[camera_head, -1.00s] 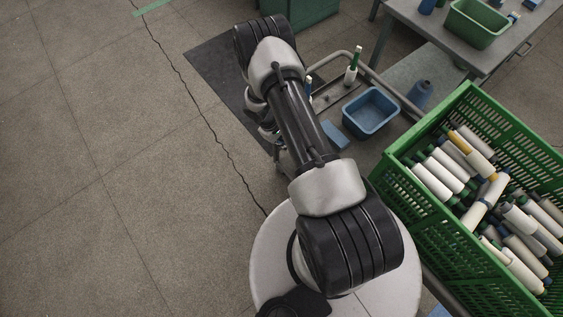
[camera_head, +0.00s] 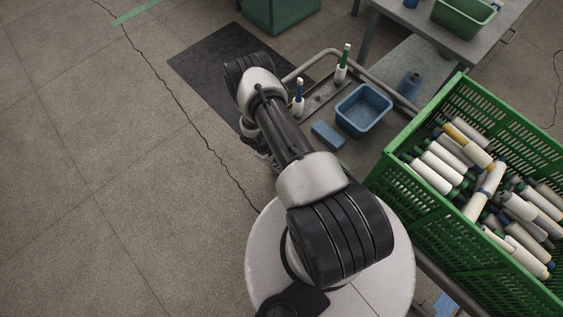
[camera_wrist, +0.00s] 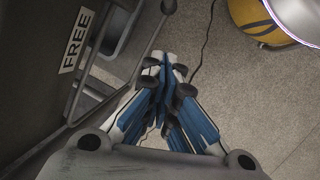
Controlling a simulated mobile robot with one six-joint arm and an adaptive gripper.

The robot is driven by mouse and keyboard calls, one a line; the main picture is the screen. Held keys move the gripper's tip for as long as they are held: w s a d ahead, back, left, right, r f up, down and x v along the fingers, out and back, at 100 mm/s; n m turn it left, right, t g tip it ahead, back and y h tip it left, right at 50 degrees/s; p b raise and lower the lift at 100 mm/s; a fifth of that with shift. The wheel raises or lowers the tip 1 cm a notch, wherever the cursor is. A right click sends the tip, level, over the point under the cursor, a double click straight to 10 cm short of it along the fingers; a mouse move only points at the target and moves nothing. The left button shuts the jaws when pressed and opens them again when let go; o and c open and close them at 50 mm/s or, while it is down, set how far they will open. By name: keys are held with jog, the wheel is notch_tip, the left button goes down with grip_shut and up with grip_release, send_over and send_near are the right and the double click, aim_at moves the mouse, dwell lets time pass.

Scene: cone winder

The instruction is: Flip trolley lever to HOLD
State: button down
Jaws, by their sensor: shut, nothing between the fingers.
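My gripper (camera_wrist: 165,75) is shut and empty in the wrist view, its blue-padded fingers together. The trolley (camera_wrist: 40,45) is the dark grey structure on the left of that view. A white FREE label (camera_wrist: 75,40) sits on it, left of my fingers and apart from them. A thin dark rod with a rounded end (camera_wrist: 168,6) shows above the fingertips; I cannot tell whether it is the lever. No HOLD label shows. In the head view, the grey trolley frame (camera_head: 290,73) lies beyond my arm, which hides my fingers and the trolley's near left side.
A green crate (camera_head: 400,205) of bobbins stands at right. A table (camera_head: 400,12) is behind. Floor (camera_head: 90,180) at left is clear.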

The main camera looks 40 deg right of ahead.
jog(key=s+d+f+b, duration=0.2)
jog(key=s+f, duration=0.3)
jog(key=f, duration=0.4)
jog(key=shift+d+b, duration=0.35)
jog(key=shift+d, duration=0.25)
